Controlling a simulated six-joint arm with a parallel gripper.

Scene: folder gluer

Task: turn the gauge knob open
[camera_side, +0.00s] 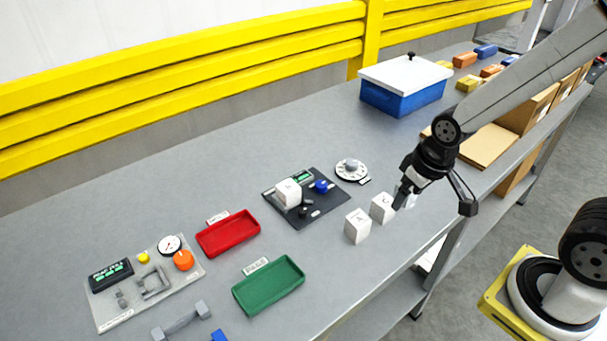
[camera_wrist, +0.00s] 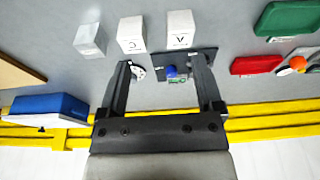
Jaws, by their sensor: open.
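The gauge panel (camera_side: 140,297) lies at the left of the bench in the side view. It carries a round white gauge (camera_side: 170,244) with a needle and an orange knob (camera_side: 183,260) beside it. I take the orange knob as the gauge knob; its turn position is too small to read. The orange knob also shows at the right edge of the wrist view (camera_wrist: 298,62). My gripper (camera_side: 434,204) is far to the right of the panel, above the bench's front edge near the white cubes. In the wrist view my gripper (camera_wrist: 162,63) is open and empty.
Lettered white cubes (camera_side: 358,226) stand near my gripper. A dark plate (camera_side: 325,203) with a blue knob, a white dial (camera_side: 351,170), a red tray (camera_side: 228,234) and a green tray (camera_side: 268,286) lie between it and the panel. A blue box (camera_side: 402,97) stands behind.

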